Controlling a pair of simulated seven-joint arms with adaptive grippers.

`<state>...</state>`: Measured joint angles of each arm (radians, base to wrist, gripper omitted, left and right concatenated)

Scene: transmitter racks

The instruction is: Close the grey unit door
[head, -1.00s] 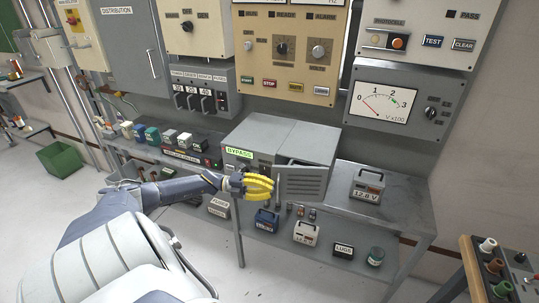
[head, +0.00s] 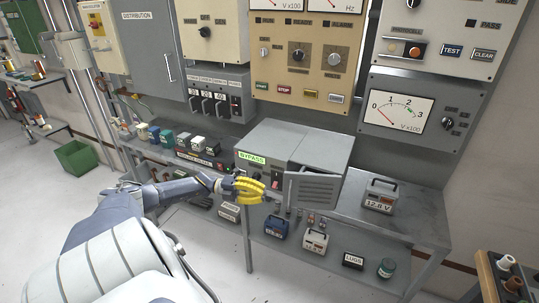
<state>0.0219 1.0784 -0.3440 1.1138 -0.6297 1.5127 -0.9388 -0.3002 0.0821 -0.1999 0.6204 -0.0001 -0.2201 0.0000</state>
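The grey unit (head: 318,150) sits on the bench in the middle of the head view, with a green BYPASS label (head: 252,158) on its front. Its louvred grey door (head: 311,190) stands open, swung out from the right part of the front. My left gripper (head: 250,188), with yellow fingers, is in front of the unit, just left of the door's free edge, with a small gap in the picture. It holds nothing that I can see. Its fingers overlap from this angle, so their opening is unclear. My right gripper is out of view.
A 12.8 V meter box (head: 380,195) stands on the bench right of the door. Several small boxes and a LUGS box (head: 353,260) sit on the shelf below. A row of coloured blocks (head: 168,138) is at left. Instrument panels (head: 300,50) rise behind.

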